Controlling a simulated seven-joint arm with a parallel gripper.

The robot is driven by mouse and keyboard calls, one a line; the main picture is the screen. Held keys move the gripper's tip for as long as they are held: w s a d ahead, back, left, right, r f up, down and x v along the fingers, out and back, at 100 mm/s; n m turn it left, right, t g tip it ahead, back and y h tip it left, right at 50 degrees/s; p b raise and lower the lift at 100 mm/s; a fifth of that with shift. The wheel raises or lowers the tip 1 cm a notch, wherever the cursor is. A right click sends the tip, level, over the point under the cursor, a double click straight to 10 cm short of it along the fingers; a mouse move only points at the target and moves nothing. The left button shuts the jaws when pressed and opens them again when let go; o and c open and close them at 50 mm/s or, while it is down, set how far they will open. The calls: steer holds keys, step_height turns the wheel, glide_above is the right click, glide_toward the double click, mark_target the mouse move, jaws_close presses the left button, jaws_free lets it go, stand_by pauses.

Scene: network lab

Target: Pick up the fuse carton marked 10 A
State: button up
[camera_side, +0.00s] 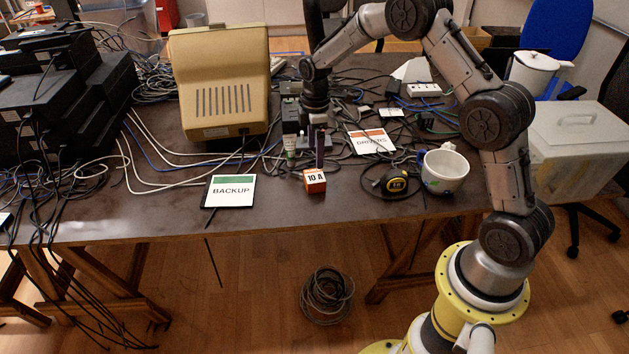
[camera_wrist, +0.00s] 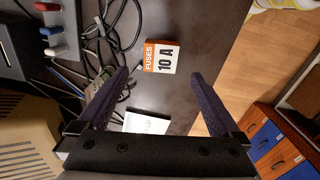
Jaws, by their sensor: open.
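The fuse carton marked 10 A (camera_side: 315,182) is a small orange and white box on the brown table (camera_side: 270,222), near its front edge. In the wrist view the carton (camera_wrist: 161,57) shows its label "FUSES 10 A" just beyond the fingertips, roughly centred between them. My gripper (camera_side: 315,160) is above the carton in the side view, with dark purple fingers pointing down. In the wrist view my gripper (camera_wrist: 160,75) has its two fingers wide apart with nothing between them. Whether the fingertips are level with the carton's top cannot be told.
A small tube (camera_side: 290,146) stands close behind left. Bare table surrounds the carton's front.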

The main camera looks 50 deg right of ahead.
mark_target(314, 175)
step_height(314, 175, down, 10)
steer(key=shift+a+r, duration=0.1)
steer(key=shift+a, duration=0.05)
stand_by(0.4)
steer(key=c, duration=1.4)
